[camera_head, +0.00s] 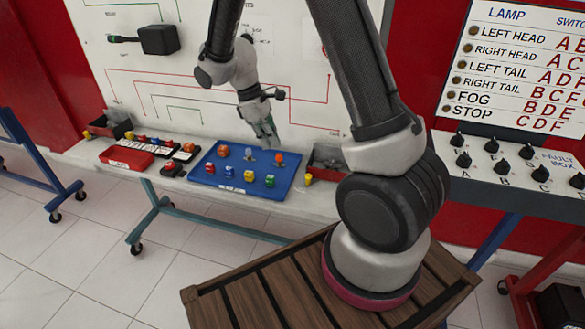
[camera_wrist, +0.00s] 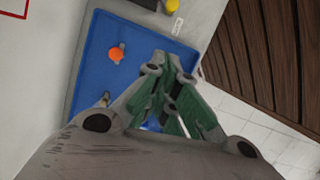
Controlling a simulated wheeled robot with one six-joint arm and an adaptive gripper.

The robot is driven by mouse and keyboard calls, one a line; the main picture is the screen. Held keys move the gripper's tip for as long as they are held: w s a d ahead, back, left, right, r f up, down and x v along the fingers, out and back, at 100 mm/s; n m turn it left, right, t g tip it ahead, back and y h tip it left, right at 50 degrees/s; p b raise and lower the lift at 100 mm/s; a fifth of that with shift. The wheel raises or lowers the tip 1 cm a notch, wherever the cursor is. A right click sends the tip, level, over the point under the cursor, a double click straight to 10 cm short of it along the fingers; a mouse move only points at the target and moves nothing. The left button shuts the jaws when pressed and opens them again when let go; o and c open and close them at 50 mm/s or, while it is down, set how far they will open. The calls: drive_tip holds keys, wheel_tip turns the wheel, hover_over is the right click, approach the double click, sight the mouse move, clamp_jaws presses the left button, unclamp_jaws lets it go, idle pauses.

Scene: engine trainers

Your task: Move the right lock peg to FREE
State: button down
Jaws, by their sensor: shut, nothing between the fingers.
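My gripper (camera_head: 268,143) is shut and empty, and hangs above the back part of a blue board (camera_head: 205,179) on the bench. In the wrist view my gripper (camera_wrist: 168,68) covers part of the blue board (camera_wrist: 88,65). An orange-topped peg (camera_head: 279,158) stands at the board's back right, just right of the fingertips. An orange knob (camera_wrist: 116,54) with a grey stem also shows in the wrist view, apart from the fingers. A grey-blue peg (camera_head: 248,153) and another orange one (camera_head: 223,151) stand further left. I cannot read FREE or tell which is the right lock peg.
Several coloured pieces, including a red one (camera_head: 209,168), line the board's front. A dark bin (camera_head: 327,157) and a yellow piece (camera_head: 308,178) are at its right. A red tray (camera_head: 127,157) is at its left. A fault box (camera_head: 510,165) stands at far right.

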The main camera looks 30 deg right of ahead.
drive_tip(key=x, duration=1)
drive_tip(key=shift+r, duration=0.1)
drive_tip(key=shift+s+d+f, duration=0.25)
drive_tip(key=shift+s+d, duration=0.55)
drive_tip(key=shift+d, duration=0.2)
drive_tip(key=shift+s+d+f, duration=0.2)
drive_tip(key=shift+s+d, duration=0.25)
drive_tip(key=shift+d, duration=0.1)
drive_tip(key=shift+s, duration=0.1)
